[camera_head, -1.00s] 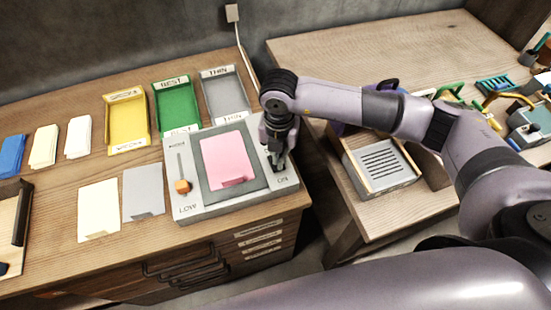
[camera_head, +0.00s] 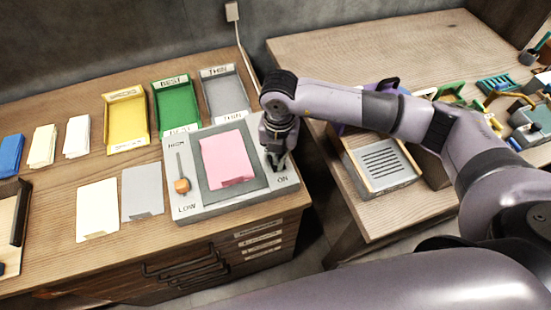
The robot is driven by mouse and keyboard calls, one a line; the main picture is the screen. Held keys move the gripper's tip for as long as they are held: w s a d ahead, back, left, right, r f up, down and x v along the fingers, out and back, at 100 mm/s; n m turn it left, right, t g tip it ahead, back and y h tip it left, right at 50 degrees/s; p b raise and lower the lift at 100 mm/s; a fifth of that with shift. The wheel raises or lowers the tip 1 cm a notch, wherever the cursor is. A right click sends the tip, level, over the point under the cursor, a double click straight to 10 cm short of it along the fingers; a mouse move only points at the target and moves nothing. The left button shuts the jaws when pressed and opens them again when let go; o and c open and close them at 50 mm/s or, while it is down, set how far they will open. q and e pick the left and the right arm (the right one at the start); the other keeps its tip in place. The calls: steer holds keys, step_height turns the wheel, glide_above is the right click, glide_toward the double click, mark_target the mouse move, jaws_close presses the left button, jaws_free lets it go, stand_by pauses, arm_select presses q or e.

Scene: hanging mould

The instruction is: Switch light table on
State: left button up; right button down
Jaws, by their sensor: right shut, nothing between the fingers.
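The light table (camera_head: 199,205) is a grey box on the wooden desk, with a dark panel and a pink sheet (camera_head: 228,159) lying on it. Its left side has an orange slider knob (camera_head: 182,186) near the LOW label, with another label above. An ON label (camera_head: 283,180) sits at its lower right corner. My right gripper (camera_head: 277,167) is shut and points down over the right edge, just above the ON label. It hides any switch there, and I cannot tell whether it touches. The panel shows no clear glow. My left gripper is not in view.
Yellow (camera_head: 126,119), green (camera_head: 176,103) and grey (camera_head: 226,93) trays stand behind the light table. Blue, cream, white and grey sheets lie to the left. A second table (camera_head: 350,48) at right holds a slotted box (camera_head: 384,166) and coloured tools. A gap separates the tables.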

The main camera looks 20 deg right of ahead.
steer(key=shift+f+b, duration=0.75)
steer(key=shift+f, duration=0.15)
steer(key=shift+s+r, duration=0.1)
stand_by(0.3)
steer(key=shift+r+p, duration=0.75)
steer(key=shift+r, duration=0.15)
steer(key=shift+r+p, duration=1.5)
steer(key=shift+r, duration=1.05)
